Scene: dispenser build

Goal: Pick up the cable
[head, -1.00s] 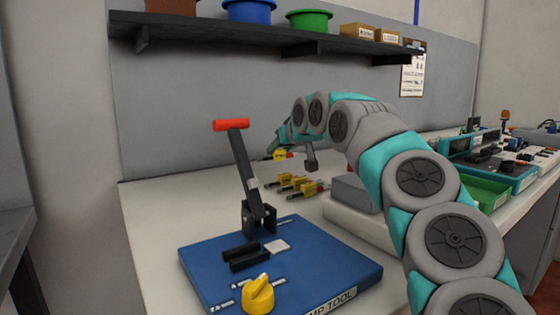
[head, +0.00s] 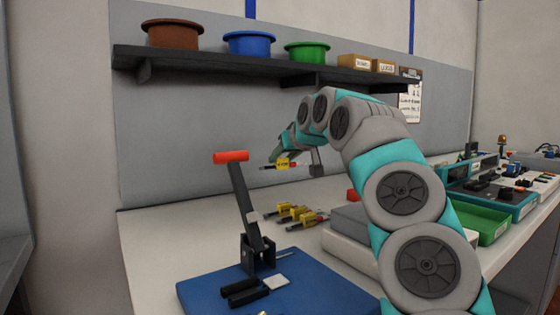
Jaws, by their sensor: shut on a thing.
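A short cable (head: 282,164) with a yellow body and a red part is in my gripper (head: 288,157), which is shut on it. It is held in the air behind the crimp tool's lever. The fingertips are small and partly hidden by the arm in the head view. Several similar yellow cables (head: 297,213) lie on the white bench below and to the right of the lever.
A blue crimp tool base (head: 320,292) with an upright red-handled lever (head: 240,190) stands in front. A grey block (head: 357,222), a green tray (head: 487,222) and a teal box (head: 500,203) are at right. A shelf (head: 200,60) with bowls hangs above.

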